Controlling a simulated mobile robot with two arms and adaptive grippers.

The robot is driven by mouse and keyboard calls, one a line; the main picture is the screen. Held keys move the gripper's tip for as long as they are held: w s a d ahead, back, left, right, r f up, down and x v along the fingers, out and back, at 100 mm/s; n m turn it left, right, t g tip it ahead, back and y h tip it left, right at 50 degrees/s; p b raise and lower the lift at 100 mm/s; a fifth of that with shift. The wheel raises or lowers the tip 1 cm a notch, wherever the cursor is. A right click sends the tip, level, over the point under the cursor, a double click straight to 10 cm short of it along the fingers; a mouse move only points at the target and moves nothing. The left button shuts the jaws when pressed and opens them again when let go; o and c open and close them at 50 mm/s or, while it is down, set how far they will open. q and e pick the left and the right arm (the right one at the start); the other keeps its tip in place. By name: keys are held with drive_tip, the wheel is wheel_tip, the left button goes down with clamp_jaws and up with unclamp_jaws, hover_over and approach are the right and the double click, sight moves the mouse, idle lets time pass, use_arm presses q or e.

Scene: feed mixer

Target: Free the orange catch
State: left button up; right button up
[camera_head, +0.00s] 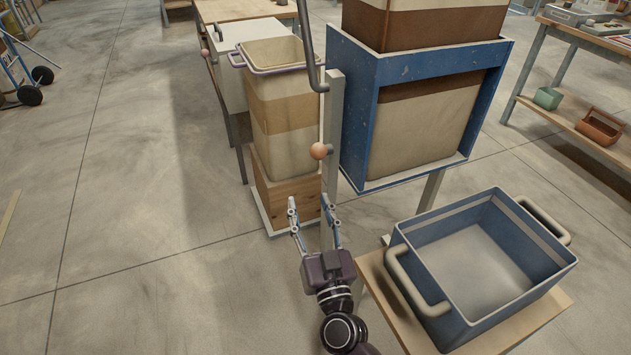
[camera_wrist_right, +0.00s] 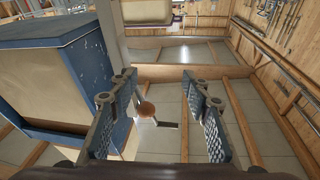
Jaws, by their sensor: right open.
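The orange catch shows as a round orange knob (camera_head: 320,150) on the grey upright post (camera_head: 333,110) beside the blue-framed mixer box (camera_head: 360,100). In the wrist view both fingers of the right gripper (camera_wrist_right: 160,85) stand wide apart. My left gripper is not in view.
A blue tub (camera_head: 480,255) with two handles stands on a wooden stand (camera_head: 545,305) at right. A tall beige bin (camera_head: 283,115) stands on a wooden block (camera_head: 285,195) behind the post. A bent grey handle (camera_head: 308,45) hangs above the knob.

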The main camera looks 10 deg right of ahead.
sight(320, 159)
drive_tip(key=d+r+m+h, duration=0.1)
drive_tip(key=r, duration=0.1)
drive_tip(key=r+m+t+h+b, duration=0.1)
drive_tip(key=r, duration=0.2)
drive_tip(key=d+r+t+b, duration=0.1)
drive_tip(key=r, duration=0.2)
drive_tip(key=shift+s+d+m+h, duration=0.2)
drive_tip(key=shift+d+m+h, duration=0.15)
drive_tip(key=shift+m+h, duration=0.05)
drive_tip(key=x, duration=0.7)
drive_tip(key=shift+a+r, duration=0.1)
clamp_jaws()
